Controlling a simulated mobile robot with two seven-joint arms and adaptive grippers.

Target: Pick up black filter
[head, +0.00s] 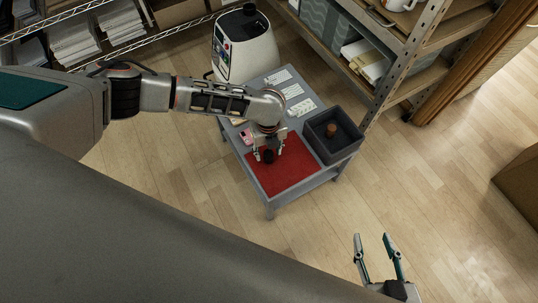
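A small black round thing, which looks like the black filter (268,157), is on or just above the red mat (293,181) on the small grey table. My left gripper (268,154) points down over the mat, with its fingers apart on either side of the black thing. I see no clear contact between the fingers and it. My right gripper (379,262) is open and empty over the floor at the lower right, well away from the table.
A dark grey bin (334,136) with a brown cylinder (331,129) in it stands at the table's right. A pink item (246,136) and white papers (299,108) lie behind the mat. A white machine (245,48) and a metal shelf (408,60) stand behind.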

